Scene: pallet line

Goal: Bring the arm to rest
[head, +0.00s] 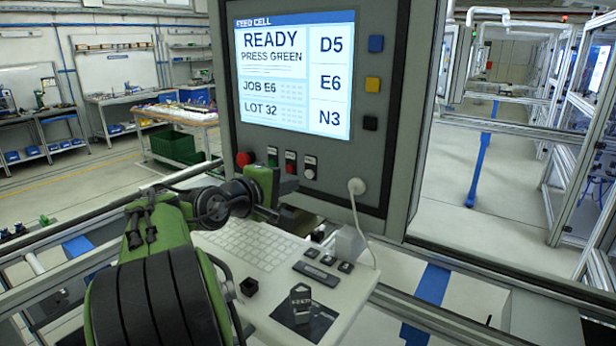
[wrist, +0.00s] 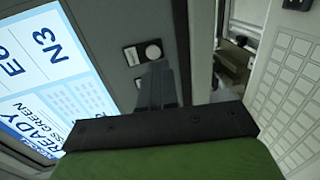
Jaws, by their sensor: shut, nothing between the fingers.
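My arm is green and black and reaches from the bottom left of the head view toward the front of the control panel (head: 225,100). My gripper (head: 284,188) is just below the row of push buttons, small and partly hidden by the arm. In the wrist view my gripper (wrist: 157,85) shows as two grey fingers shut together with nothing between them. They point toward the panel face, close to a white round button (wrist: 153,51). I cannot tell whether they touch the panel. The screen (head: 295,72) reads "READY PRESS GREEN".
A white cable (head: 354,220) hangs from the panel. Metal rails surround the shelf. Open floor (head: 455,170) lies to the right.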

